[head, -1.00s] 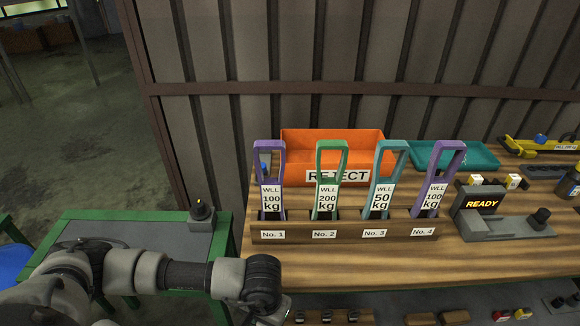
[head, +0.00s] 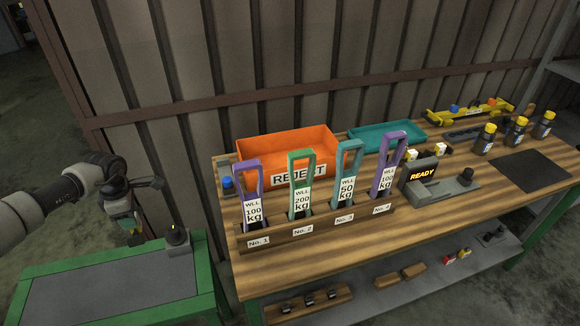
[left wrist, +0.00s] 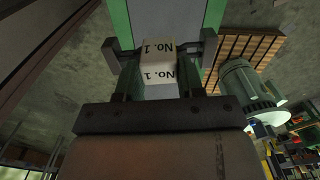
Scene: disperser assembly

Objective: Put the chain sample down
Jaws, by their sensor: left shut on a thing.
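The chain sample (left wrist: 158,62) shows in the left wrist view as a small pale block with "No. 1" on two faces. My left gripper (left wrist: 158,58) is shut on it, one finger on each side. In the head view my left gripper (head: 130,222) points down above the green-framed side table (head: 110,290), near its back edge. The sample itself is too small and covered to make out clearly there; a small yellow part shows below the fingers. My right gripper is not in view.
A black-knobbed grey box (head: 178,246) stands at the table's back right; its grey top is otherwise clear. On the wooden bench (head: 330,250) are a rack (head: 320,222) of labelled links, an orange REJECT bin (head: 285,150), a teal tray (head: 385,135) and a READY device (head: 420,177).

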